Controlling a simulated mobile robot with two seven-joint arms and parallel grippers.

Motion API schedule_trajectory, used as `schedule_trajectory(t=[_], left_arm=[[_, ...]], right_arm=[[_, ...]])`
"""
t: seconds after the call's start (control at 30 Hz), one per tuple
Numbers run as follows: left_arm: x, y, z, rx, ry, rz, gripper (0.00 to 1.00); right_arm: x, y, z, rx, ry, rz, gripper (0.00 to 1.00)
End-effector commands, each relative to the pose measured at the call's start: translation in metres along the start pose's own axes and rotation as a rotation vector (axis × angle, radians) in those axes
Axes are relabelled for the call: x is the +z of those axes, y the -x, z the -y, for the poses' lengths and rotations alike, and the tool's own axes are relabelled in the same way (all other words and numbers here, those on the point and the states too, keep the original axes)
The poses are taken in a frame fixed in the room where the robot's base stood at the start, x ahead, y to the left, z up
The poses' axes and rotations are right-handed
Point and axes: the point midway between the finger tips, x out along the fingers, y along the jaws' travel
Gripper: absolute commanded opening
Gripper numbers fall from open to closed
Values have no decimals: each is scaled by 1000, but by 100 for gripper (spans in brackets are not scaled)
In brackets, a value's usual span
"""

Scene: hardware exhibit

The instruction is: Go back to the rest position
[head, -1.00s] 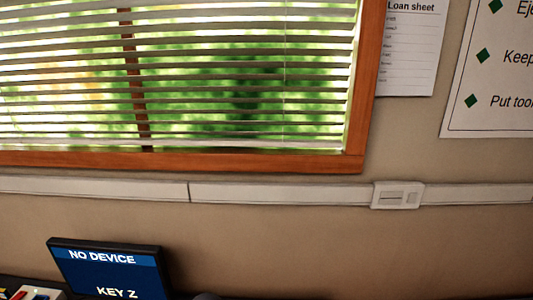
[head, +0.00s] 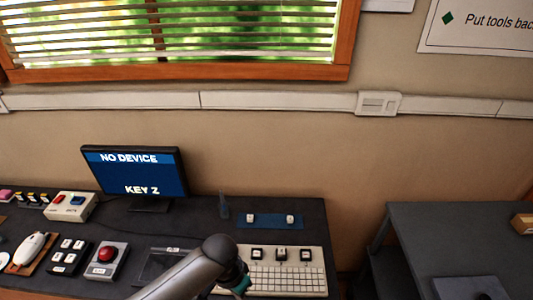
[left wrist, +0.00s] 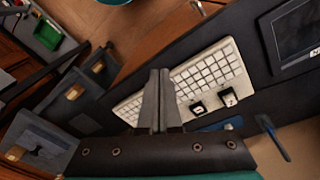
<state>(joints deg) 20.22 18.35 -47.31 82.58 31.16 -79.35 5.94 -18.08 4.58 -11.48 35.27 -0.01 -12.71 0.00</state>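My left arm reaches in from the bottom of the head view, and its wrist (head: 238,278) is over the left end of the white keyboard (head: 285,280). In the left wrist view, the two grey fingers of my left gripper (left wrist: 157,100) are together, with nothing seen between them. The keyboard (left wrist: 212,64) lies behind the fingers in that view, with white keys on black blocks (left wrist: 228,97) along one edge. A monitor (head: 138,173) reads "NO DEVICE" and "KEY Z". My right gripper is not in view.
A blue mat (head: 270,221) with two white keys lies behind the keyboard. A red button box (head: 107,260), a switch block (head: 70,257) and a mouse (head: 32,248) stand at the left. A separate grey table (head: 450,235) is at the right, beyond a gap.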

Motion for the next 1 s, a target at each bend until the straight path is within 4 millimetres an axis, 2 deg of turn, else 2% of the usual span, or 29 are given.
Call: schedule_trajectory(t=[0.03, 0.17, 0.23, 0.33, 0.53, 1.0], left_arm=[[3, 1, -14, 21, -3, -18, 0], [11, 12, -41, 55, 6, -78, 0], [17, 22, -52, 65, 26, -116, 0], [30, 38, -59, 64, 71, -166, 0], [69, 72, -50, 5, 196, -231, 0], [150, 124, -14, -166, 387, -239, 0]], right_arm=[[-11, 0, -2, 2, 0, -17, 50], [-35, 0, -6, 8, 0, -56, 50], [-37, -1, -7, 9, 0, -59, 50], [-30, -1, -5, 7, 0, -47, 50], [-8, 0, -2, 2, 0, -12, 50], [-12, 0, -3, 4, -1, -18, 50]])
